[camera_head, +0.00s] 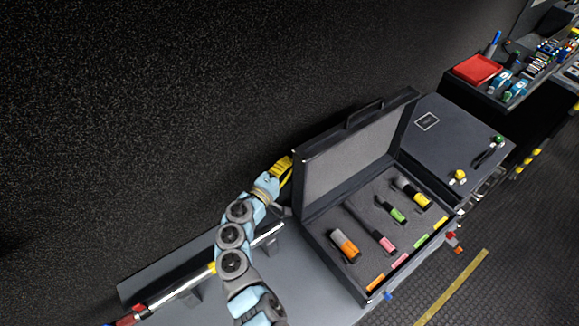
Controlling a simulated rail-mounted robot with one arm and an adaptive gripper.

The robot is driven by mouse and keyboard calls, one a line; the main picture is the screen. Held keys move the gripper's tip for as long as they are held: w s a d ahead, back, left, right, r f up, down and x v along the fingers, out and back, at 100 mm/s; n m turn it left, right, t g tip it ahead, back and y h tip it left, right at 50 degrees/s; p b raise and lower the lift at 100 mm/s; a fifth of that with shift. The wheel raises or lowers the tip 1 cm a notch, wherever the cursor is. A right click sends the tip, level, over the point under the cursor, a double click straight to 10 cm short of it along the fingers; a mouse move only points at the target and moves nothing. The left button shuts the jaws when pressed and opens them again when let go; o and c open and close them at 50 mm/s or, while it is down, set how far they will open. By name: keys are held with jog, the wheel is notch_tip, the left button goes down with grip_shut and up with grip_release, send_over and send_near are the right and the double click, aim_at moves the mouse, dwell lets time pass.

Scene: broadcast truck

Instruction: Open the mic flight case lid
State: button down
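The mic flight case (325,248) stands on the grey bench. Its lid (349,149) is up, tilted back toward the dark wall, with a handle (364,112) on its top edge. Grey foam inside holds several mics, among them an orange one (345,245), a pink one (384,242), a green one (397,214) and a yellow one (419,198). My gripper (284,172), with yellow parts, is at the left side of the lid, close to its left edge. Its fingers are partly hidden, and I cannot tell whether it touches the lid.
A grey box (445,140) stands right of the case, with a yellow item (459,175) and a green-topped item (498,140) on it. A red tray (477,69) lies farther back right. A rail (180,290) runs along the bench's left. The wall is close behind the lid.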

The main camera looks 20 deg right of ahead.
jog(key=s+a+b, duration=0.3)
jog(key=a, duration=0.5)
jog(key=shift+s+a, duration=0.2)
jog(key=shift+a, duration=0.2)
dwell(0.4)
